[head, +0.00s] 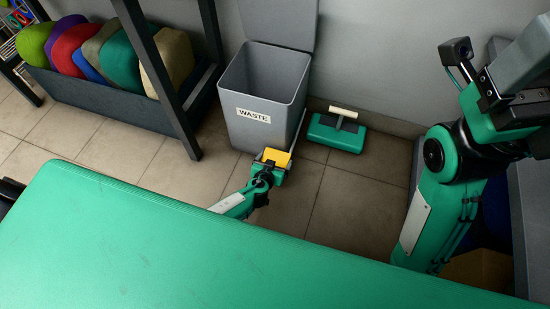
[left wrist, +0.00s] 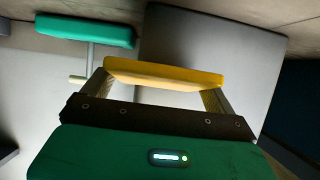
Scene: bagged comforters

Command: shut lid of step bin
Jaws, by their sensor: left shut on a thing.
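The grey step bin (head: 255,110) with a WASTE label stands on the floor by the wall. Its lid (head: 280,20) is up, leaning back towards the wall, and the bin looks empty inside. A yellow pedal-like piece (head: 275,157) is low at the bin's front right corner. My left gripper (head: 270,164) is shut on this yellow piece. In the left wrist view the yellow piece (left wrist: 165,74) spans between the two fingers, with the grey bin (left wrist: 210,50) behind it. My right arm rises at the right, its fingers out of the picture.
A green block with a pale handle (head: 337,131) stands on the floor right of the bin. A dark rack (head: 120,100) with colourful bagged comforters (head: 120,60) is at the left. A green tabletop (head: 200,250) fills the foreground. Tiled floor (head: 340,205) is clear between.

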